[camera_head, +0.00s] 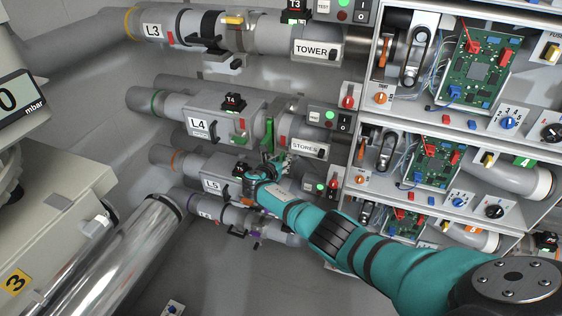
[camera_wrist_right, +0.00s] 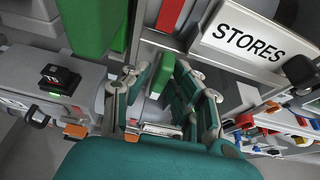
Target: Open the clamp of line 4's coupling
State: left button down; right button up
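Line 4's pipe, labelled L4 (camera_head: 199,126), runs across the middle of the head view. Its coupling carries a green clamp (camera_head: 268,132), standing upright between the T4 housing and the STORES sign. In the right wrist view a large green block (camera_wrist_right: 88,25) is at upper left and a smaller green bar (camera_wrist_right: 162,76) lies between my fingers. My right gripper (camera_head: 273,165) is at the coupling's lower front, just below the clamp. It also shows in the right wrist view (camera_wrist_right: 163,100), fingers apart; whether they touch the bar I cannot tell. My left gripper is out of view.
The STORES sign (camera_head: 310,150) is close to the right of the gripper. Line L3 (camera_head: 153,31) runs above; line L5 (camera_head: 212,185) runs just below, partly behind my arm. Racks with circuit boards (camera_head: 484,65) fill the right side. A grey cabinet (camera_head: 50,190) stands at left.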

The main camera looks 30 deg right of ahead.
jog(key=shift+o, duration=0.7)
jog(key=shift+a, duration=0.1)
jog(key=v, duration=1.1)
jog(key=shift+s+a+r, duration=0.2)
jog(key=shift+s+a, duration=0.05)
